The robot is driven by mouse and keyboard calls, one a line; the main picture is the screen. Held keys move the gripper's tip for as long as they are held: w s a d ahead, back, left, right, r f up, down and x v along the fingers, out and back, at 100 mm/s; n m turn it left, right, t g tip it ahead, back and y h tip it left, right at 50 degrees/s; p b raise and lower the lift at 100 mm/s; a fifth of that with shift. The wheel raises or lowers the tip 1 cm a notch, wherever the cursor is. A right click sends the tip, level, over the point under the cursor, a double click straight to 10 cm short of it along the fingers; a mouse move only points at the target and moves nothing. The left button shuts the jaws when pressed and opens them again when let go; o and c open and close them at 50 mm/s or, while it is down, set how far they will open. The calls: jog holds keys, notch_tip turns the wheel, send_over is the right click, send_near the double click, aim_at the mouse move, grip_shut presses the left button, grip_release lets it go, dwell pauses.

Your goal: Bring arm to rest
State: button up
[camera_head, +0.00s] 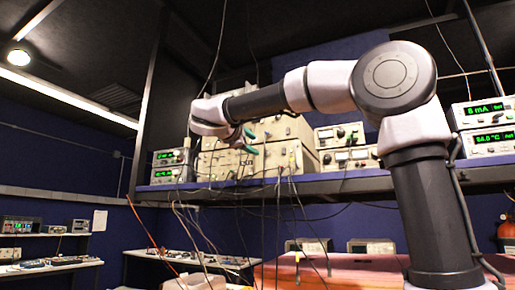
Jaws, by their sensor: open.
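My gripper (248,141) is at the end of my arm, which reaches up and across to the left. Its greenish fingertips are apart, and I see nothing between them. In the picture it overlaps the front of the stacked beige instruments (283,160) on the shelf. I cannot tell how far it is from them.
A long shelf (340,186) with a blue edge carries instruments with green displays (488,113) at the right. Several cables (243,205) hang from the shelf. A reddish-brown surface (335,268) lies below. Side benches (165,262) with equipment stand at the left.

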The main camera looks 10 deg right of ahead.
jog(key=shift+s+a, duration=0.15)
jog(key=shift+s, duration=0.1)
dwell(0.4)
jog(key=s+d+f+m+g+y, duration=0.2)
jog(key=s+d+f, duration=0.15)
jog(key=f, duration=0.35)
jog(key=s+d+f+m+g+y, duration=0.1)
jog(key=s+d+f+m+g, duration=0.15)
jog(key=d+f, duration=0.35)
jog(key=s+d+f+m+g+y, duration=0.2)
jog(key=s+d+f, duration=0.2)
jog(key=f, duration=0.4)
jog(key=s+a+f+m+y, duration=0.1)
jog(key=s+f+m+y, duration=0.6)
jog(key=s+f+m, duration=0.3)
notch_tip(320, 180, down, 4)
jog(key=shift+s+a+f+m+g+y, duration=0.15)
jog(key=shift+s+a+m+g+y, duration=0.1)
jog(key=shift+s+m+g+y, duration=0.25)
jog(key=shift+s, duration=0.1)
